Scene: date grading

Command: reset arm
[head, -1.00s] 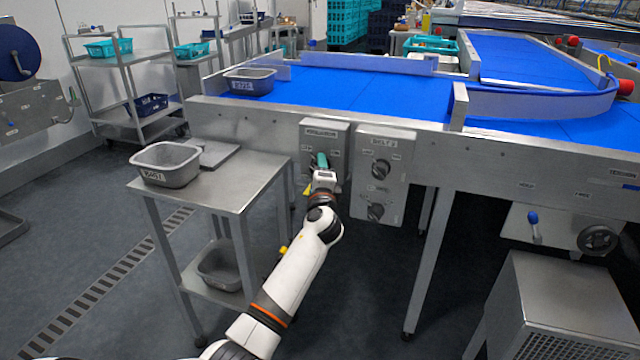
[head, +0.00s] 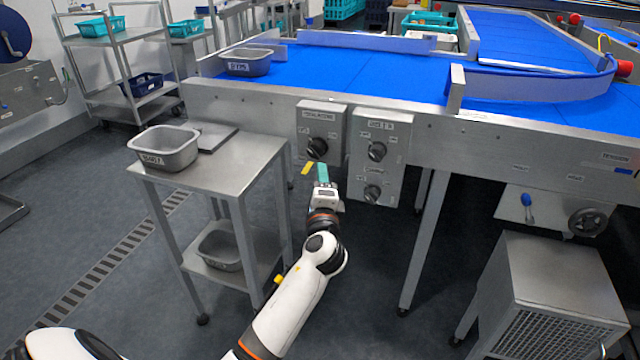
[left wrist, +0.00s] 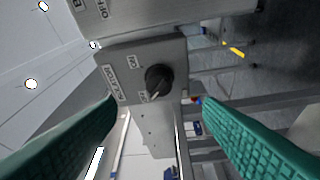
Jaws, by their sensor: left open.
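My left gripper (head: 322,174) is open and empty in the head view, just below and in front of the left control box (head: 320,124) on the conveyor's side. That box carries one black knob (head: 317,148), and the gripper is apart from it. In the left wrist view the green fingers stand wide apart at the lower left and right, with the knob (left wrist: 158,80) beyond and between them. My right gripper is in neither view.
A steel side table (head: 225,172) with a grey tub (head: 164,149) stands to the left. The blue conveyor belt (head: 350,70) lies behind. A steel cabinet (head: 550,290) stands at lower right.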

